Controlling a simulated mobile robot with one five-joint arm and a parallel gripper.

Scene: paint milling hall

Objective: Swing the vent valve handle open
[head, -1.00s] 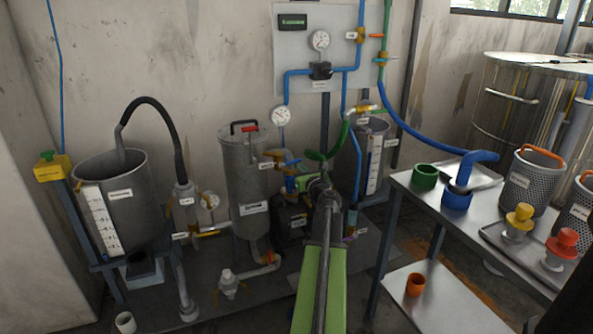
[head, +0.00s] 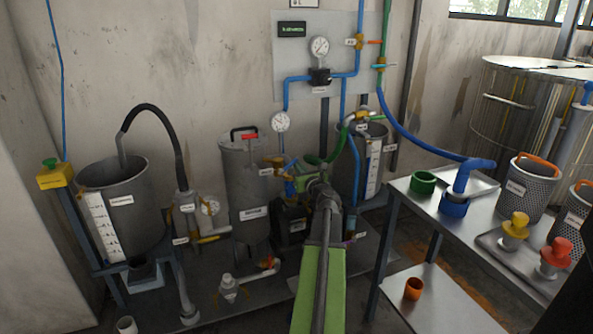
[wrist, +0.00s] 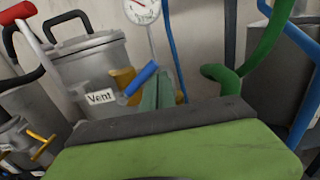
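The vent valve (head: 276,161) is a brass fitting on the upper right side of the grey lidded filter vessel (head: 243,190) in the head view. In the wrist view, a white "Vent" label (wrist: 100,97) sits beside the brass valve body (wrist: 122,78), and its blue handle (wrist: 141,79) slants up to the right. My gripper (head: 303,180) is just right of and below the valve in the head view, partly hidden by my own arm. A grey-green finger (wrist: 160,92) shows close beside the blue handle; I cannot tell whether they touch. The finger opening is hidden.
A green hose (head: 337,145) and the right-hand grey tank (head: 371,160) stand close to the right of my gripper. A steel table (head: 420,208) with pots and baskets is farther right. A pressure gauge (head: 280,121) hangs above the valve. The left tank (head: 122,210) stands farther away.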

